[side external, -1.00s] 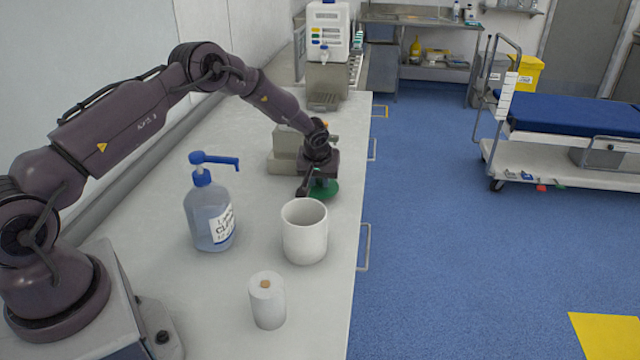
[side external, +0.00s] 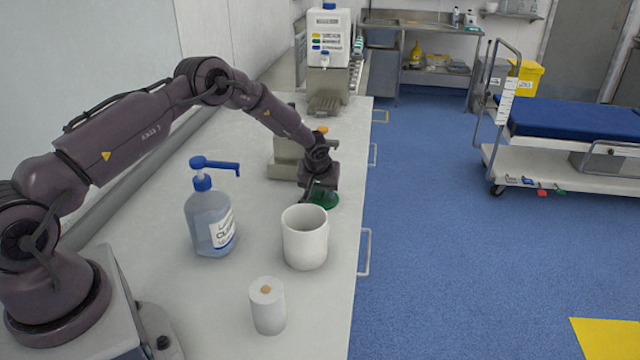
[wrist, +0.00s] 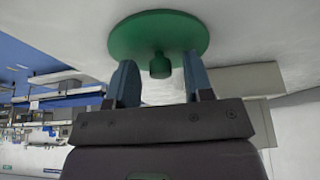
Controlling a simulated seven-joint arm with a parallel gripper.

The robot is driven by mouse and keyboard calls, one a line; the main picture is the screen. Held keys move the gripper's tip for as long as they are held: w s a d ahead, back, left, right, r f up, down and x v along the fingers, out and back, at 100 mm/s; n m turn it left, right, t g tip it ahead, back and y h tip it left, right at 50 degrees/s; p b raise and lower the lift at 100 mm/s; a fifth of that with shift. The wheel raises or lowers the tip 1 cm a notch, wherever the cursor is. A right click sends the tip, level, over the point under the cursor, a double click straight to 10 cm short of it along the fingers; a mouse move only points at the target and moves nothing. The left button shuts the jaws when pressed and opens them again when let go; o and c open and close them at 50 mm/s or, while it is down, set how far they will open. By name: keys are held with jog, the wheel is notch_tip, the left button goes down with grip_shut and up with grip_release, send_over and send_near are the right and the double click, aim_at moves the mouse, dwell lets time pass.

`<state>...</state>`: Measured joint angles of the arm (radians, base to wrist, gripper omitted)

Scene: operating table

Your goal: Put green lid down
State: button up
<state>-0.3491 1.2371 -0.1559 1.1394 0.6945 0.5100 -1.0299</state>
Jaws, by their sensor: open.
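The green lid (side external: 324,198) is a round disc with a small knob, low at the counter behind the white pot. The white pot (side external: 304,240) stands open in front of the lid.
A pump bottle (side external: 210,220) with a blue top stands left of the pot. A white roll (side external: 267,306) stands near the front. A beige device (side external: 287,158) sits just behind my gripper. The counter's right edge is close to the lid.

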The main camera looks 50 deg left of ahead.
jog(key=s+d+r+m, duration=0.1)
jog(key=s+d+r, duration=0.3)
jog(key=r, duration=0.6)
jog(key=s+d+r+m+t, duration=0.1)
jog(key=s+d+r, duration=0.3)
jog(key=r, duration=0.6)
jog(key=s+d+r+m, duration=0.2)
jog(key=s+r, duration=0.4)
jog(key=r, duration=0.3)
jog(key=s+d+r+m+h, duration=0.1)
jog(key=s+d, duration=0.3)
jog(key=s, duration=0.6)
jog(key=s+d+r+m+t+h, duration=0.1)
jog(key=s+d+r+m, duration=0.3)
jog(key=s, duration=0.7)
jog(key=shift+s+h, duration=0.15)
jog(key=shift+h, duration=0.45)
